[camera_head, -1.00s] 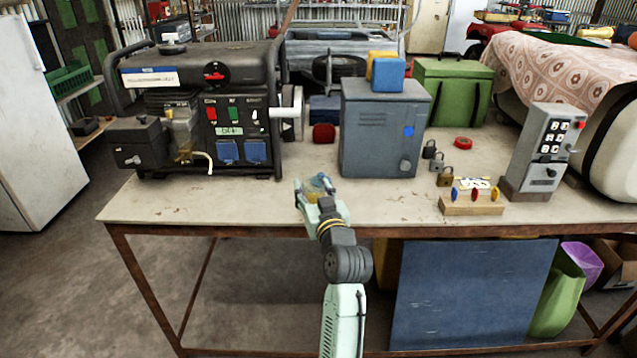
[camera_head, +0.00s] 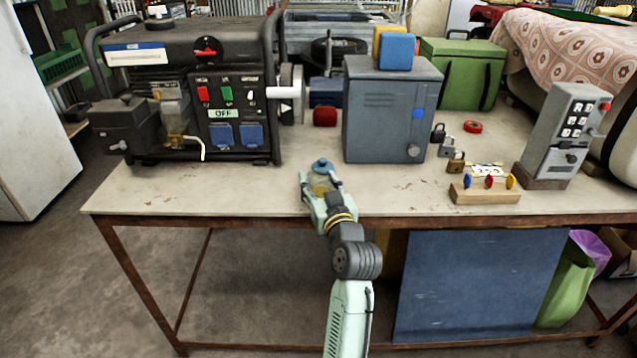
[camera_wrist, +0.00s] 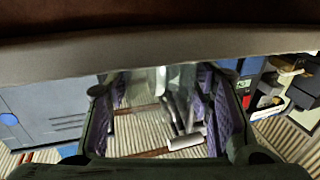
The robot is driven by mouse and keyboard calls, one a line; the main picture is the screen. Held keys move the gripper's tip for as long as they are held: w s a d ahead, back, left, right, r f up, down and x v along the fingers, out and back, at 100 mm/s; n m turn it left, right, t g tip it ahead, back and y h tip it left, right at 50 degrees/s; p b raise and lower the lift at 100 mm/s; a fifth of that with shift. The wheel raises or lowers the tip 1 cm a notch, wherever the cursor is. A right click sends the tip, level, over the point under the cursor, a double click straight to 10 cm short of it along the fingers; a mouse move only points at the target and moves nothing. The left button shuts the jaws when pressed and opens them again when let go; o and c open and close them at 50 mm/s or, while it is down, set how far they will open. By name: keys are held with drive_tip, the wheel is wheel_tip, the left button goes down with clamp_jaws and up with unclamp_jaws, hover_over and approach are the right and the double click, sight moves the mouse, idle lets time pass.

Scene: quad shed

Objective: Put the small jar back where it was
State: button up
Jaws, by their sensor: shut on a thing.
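The small jar (camera_head: 320,184) has a clear, yellowish body and a blue lid (camera_head: 321,166). It stands roughly upright near the front edge of the workbench (camera_head: 240,194), between the fingers of my gripper (camera_head: 320,191). My gripper is shut on the jar, with the lid above the fingers. I cannot tell whether the jar's base touches the bench. In the wrist view the two dark fingers of my gripper (camera_wrist: 163,105) have clear glass between them, and the scene appears upside down.
A generator (camera_head: 190,90) stands left and a grey-blue metal box (camera_head: 385,120) right, behind the jar. Several padlocks (camera_head: 455,163), a wooden block with coloured knobs (camera_head: 485,195) and a keypad unit (camera_head: 562,135) are further right. Bare bench lies around the jar.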

drive_tip(key=o, duration=1.3)
